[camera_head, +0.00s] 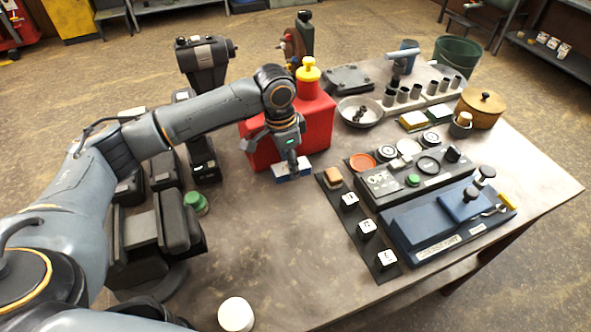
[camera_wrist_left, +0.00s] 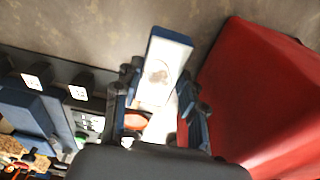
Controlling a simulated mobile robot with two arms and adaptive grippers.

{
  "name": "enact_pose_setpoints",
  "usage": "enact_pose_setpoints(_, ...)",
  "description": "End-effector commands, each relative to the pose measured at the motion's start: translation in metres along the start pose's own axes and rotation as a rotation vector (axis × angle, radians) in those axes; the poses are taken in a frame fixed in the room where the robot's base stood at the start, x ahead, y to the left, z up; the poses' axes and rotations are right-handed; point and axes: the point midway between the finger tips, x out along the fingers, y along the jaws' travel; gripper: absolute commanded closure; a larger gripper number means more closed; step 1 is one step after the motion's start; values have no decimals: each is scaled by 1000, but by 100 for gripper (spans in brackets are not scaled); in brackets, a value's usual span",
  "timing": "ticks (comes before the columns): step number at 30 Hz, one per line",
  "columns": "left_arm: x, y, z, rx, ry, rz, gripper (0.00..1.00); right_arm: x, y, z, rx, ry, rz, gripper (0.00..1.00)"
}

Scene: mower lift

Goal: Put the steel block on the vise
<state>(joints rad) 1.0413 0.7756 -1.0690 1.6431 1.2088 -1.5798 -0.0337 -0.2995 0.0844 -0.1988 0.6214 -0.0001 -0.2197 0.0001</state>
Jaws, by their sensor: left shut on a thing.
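My left gripper (camera_head: 290,164) is shut on a small block (camera_head: 293,171) with blue sides and a pale face, close above the table in front of the red can. In the left wrist view, the block (camera_wrist_left: 164,68) sticks out beyond the fingers of my left gripper (camera_wrist_left: 160,112), with a grey spot on its pale face. I cannot tell for sure that it is steel. A dark, heavy device with upright jaw-like parts (camera_head: 178,222), which looks like the vise, stands at the table's left side. My right gripper is not in view.
The red can (camera_head: 318,128) with a yellow cap stands right behind the held block. A dark strip with labelled blocks (camera_head: 367,228) and a blue device (camera_head: 420,225) lie to the right. A green knob (camera_head: 196,203) and a white round thing (camera_head: 236,314) are at left and front. The front-middle table is clear.

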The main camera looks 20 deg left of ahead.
Motion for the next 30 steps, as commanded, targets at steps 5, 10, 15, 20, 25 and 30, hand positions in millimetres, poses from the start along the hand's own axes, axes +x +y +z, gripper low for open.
enact_pose_setpoints(5, 11, 1, -8, 0, 1, 0, 100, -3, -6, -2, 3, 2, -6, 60)
enact_pose_setpoints(10, 32, 2, -9, -1, -2, 0, 100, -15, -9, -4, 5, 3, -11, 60)
enact_pose_setpoints(15, 47, 2, -8, 0, 2, -1, 100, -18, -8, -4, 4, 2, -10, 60)
enact_pose_setpoints(20, 48, 2, -8, 0, 2, -1, 100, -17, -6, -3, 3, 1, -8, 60)
enact_pose_setpoints(25, 50, 2, -8, 0, 2, 0, 100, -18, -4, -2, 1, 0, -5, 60)
enact_pose_setpoints(30, 51, 2, -7, 0, 0, 0, 36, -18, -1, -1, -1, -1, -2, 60)
